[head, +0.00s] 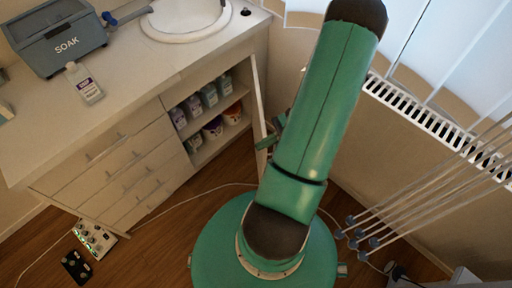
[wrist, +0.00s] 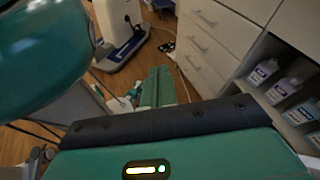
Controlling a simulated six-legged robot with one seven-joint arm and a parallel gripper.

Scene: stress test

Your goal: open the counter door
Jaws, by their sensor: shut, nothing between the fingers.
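The white counter (head: 120,95) stands at the left in the head view. Its door (head: 258,105) is a thin pale panel seen nearly edge-on, standing open at the right of the lower compartment. The shelves inside (head: 212,132) show bottles and tubs. My gripper (head: 272,136) is mostly hidden behind my green arm; a small part shows beside the door's outer edge. It is shut and empty. I cannot tell whether it touches the door. In the wrist view the open compartment (wrist: 270,52) with bottles is at the right, and the door is not clearly visible.
Drawers (head: 125,175) are left of the compartment. A SOAK box (head: 60,38), a bottle (head: 84,84) and a round basin (head: 185,15) are on top. A radiator (head: 440,125) and slanted poles (head: 430,185) stand right. A cable (head: 170,202) crosses the wooden floor.

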